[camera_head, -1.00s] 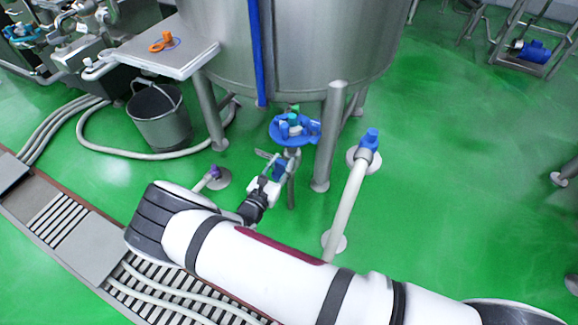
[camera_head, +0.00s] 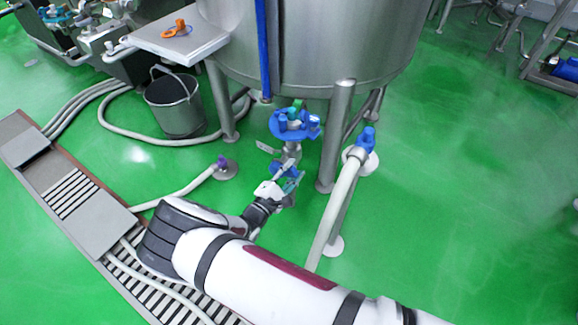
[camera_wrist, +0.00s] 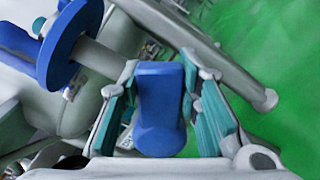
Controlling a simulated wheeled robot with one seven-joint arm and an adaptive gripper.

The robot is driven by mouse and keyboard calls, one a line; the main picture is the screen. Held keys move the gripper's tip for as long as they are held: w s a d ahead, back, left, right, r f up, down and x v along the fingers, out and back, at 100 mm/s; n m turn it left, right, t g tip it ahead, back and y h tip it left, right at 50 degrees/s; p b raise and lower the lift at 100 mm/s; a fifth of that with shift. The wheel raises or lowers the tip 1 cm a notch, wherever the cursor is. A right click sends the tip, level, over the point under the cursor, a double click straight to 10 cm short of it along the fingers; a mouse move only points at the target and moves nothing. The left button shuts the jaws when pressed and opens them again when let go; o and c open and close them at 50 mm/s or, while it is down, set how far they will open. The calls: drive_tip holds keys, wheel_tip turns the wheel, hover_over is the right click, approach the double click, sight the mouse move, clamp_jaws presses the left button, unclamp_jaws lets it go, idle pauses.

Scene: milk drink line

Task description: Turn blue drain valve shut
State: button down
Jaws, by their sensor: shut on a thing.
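The blue drain valve handle (camera_wrist: 158,110) stands between the teal-padded fingers of my gripper (camera_wrist: 164,88) in the wrist view. The fingers are shut on it, one on each side. In the head view my gripper (camera_head: 286,184) is low under the tank outlet, and the small blue handle (camera_head: 284,170) shows only in part behind the fingers. The handle's joint with the valve body is hard to make out. A larger blue wheel-shaped part (camera_head: 294,126) with a green top sits above it on the same outlet; its disc (camera_wrist: 68,45) fills the wrist view's upper left.
The steel tank (camera_head: 330,45) stands on legs, one leg (camera_head: 334,140) close right of the valve. A hose with a blue end (camera_head: 366,138) rises farther right. A purple-capped floor fitting (camera_head: 222,163) and a bucket (camera_head: 178,108) are left.

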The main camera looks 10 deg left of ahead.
drive_tip(key=f+m, duration=0.2)
drive_tip(key=m, duration=0.1)
drive_tip(key=shift+s+d+m, duration=0.15)
drive_tip(key=shift+d+m, duration=0.15)
drive_tip(key=shift+d, duration=0.1)
drive_tip(key=shift+d+f+m, duration=0.1)
drive_tip(key=shift+f+m, duration=0.8)
drive_tip(key=shift+m, duration=0.6)
drive_tip(key=shift+f, duration=0.1)
drive_tip(key=c, duration=1.2)
unclamp_jaws()
drive_tip(key=shift+o, duration=0.2)
drive_tip(key=shift+s, duration=0.1)
drive_tip(key=v, duration=1.2)
